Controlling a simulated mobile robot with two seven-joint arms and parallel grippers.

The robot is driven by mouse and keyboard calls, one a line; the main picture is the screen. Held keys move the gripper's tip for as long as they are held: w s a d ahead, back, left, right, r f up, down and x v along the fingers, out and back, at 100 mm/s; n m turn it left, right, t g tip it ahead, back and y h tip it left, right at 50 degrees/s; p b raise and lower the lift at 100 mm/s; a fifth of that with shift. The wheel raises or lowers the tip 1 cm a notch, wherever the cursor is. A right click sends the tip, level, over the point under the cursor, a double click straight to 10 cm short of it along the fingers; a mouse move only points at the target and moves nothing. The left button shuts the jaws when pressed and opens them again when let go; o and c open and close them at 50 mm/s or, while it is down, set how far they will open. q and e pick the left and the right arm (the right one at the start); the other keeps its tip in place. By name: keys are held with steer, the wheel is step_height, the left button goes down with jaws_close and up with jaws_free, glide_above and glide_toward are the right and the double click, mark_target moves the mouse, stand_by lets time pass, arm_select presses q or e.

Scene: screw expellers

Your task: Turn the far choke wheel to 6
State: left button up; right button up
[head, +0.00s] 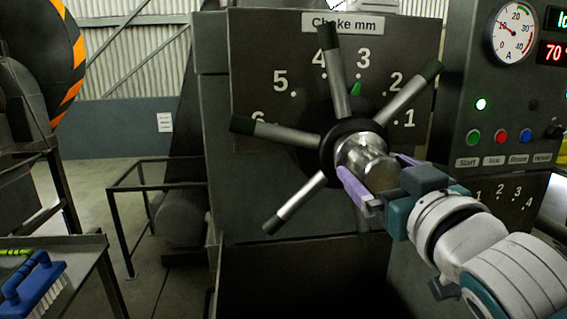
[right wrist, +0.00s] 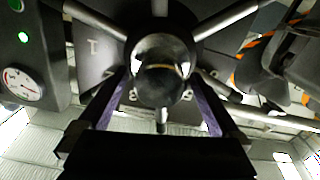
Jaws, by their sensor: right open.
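The choke wheel (head: 300,135) has a dark hub ring, a shiny metal centre knob (head: 362,155) and several grey spokes with black tips. It stands before a dark dial plate marked "Choke mm" (head: 342,24), numbered 1 to 6. A green pointer (head: 355,88) sits just below the dot of the 3. My right gripper (head: 371,167) is open, its purple fingers on either side of the centre knob. In the right wrist view the knob (right wrist: 160,85) lies between the spread fingers; contact cannot be told. My left gripper is not in view.
A control panel (head: 475,60) with a gauge and coloured buttons stands right of the wheel. A second numbered plate (head: 512,200) is below it. At lower left, a blue brush (head: 35,285) lies on a stand. Free floor (head: 95,180) shows at left.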

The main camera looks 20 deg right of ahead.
jaws_close()
stand_by(0.9)
